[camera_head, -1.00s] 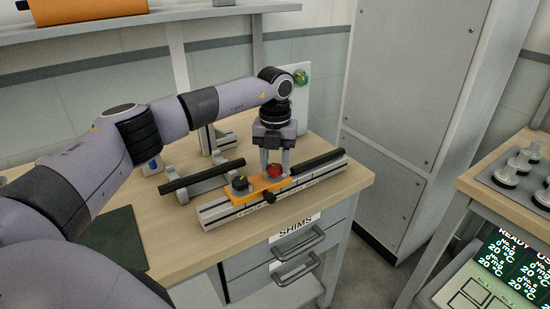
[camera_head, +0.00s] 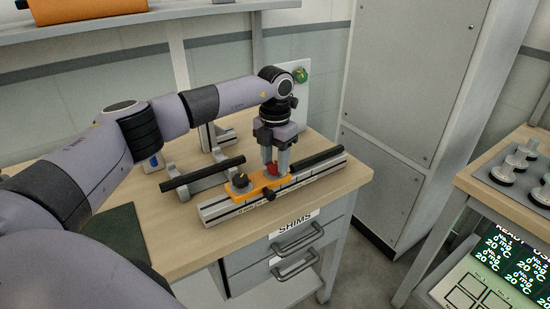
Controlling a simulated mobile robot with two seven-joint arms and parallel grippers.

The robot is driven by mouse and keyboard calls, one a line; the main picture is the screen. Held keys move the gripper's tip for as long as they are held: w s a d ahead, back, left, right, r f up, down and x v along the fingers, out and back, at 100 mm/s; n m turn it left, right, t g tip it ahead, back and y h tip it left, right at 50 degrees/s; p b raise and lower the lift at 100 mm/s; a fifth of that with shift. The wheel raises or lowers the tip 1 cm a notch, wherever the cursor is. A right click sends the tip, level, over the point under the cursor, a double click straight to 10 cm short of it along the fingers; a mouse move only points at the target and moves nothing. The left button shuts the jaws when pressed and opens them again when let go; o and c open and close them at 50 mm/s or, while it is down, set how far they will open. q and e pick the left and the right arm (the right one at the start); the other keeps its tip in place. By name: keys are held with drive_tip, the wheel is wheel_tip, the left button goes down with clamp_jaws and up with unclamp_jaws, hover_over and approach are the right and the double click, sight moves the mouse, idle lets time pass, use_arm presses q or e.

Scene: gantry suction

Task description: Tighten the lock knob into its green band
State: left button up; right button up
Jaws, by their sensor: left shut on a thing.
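My left gripper (camera_head: 274,170) reaches down from above onto the workbench and is shut on a red knob (camera_head: 272,169). The fingers partly hide the knob. The red knob sits on an orange carriage (camera_head: 257,187), which rests on a pale slotted rail. A black knob (camera_head: 240,181) stands on the carriage's left end, and a small dark handle (camera_head: 269,195) sticks out of its front. I cannot make out a green band or how far the knob is turned. My right gripper is not in view.
The rail (camera_head: 222,210) lies along the bench's front edge with a black bar (camera_head: 316,160) at its right. Another black bar (camera_head: 203,173) on grey stands lies behind it. A tall grey cabinet (camera_head: 405,110) stands right. A second bench (camera_head: 500,205) is at far right.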

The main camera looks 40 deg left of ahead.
sight(275, 164)
use_arm(q)
drive_tip(key=o, duration=1.1)
drive_tip(key=shift+c, duration=0.2)
drive_tip(key=shift+r+b, duration=0.5)
drive_tip(key=shift+r, duration=3.15)
